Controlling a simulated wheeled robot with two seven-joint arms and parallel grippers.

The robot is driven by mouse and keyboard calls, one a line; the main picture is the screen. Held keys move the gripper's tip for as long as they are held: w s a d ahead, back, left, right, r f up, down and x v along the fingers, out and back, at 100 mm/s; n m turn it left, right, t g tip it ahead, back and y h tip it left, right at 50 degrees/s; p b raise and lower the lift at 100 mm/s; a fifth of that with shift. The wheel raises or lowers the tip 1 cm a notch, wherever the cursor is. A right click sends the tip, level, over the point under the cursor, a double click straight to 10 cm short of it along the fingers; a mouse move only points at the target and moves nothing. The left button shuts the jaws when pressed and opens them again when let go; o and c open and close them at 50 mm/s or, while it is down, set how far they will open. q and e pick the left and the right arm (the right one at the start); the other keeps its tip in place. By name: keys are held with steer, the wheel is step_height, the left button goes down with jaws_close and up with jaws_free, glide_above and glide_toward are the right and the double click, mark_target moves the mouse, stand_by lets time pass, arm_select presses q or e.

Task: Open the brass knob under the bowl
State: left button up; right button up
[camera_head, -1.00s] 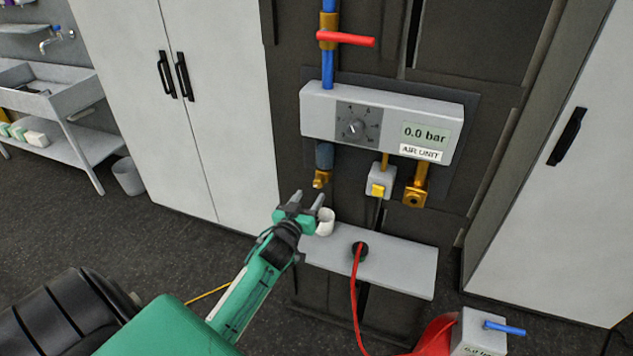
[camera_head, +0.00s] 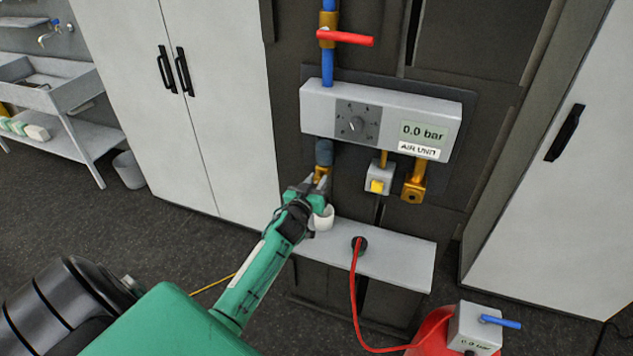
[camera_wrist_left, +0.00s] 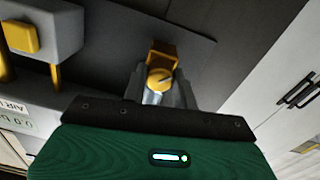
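The brass knob (camera_head: 321,172) hangs under the blue-grey bowl (camera_head: 324,152) at the left underside of the air unit (camera_head: 380,118). In the left wrist view the knob (camera_wrist_left: 160,79) shows a round, slotted face, with a square brass part behind it. My left gripper (camera_head: 317,183) is at the knob, coming from below and in front. In the left wrist view its fingers (camera_wrist_left: 162,94) stand apart, one on each side of the knob; whether they touch it is not clear. My right gripper is not in view.
A white cup (camera_head: 323,218) stands on the shelf (camera_head: 400,265) just below my left gripper. A yellow-button box (camera_head: 378,178) and a brass fitting (camera_head: 413,185) hang to the right of the knob. A red hose (camera_head: 354,300) runs down from the shelf.

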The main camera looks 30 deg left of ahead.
arm_select(q)
steer(key=shift+c, duration=1.2)
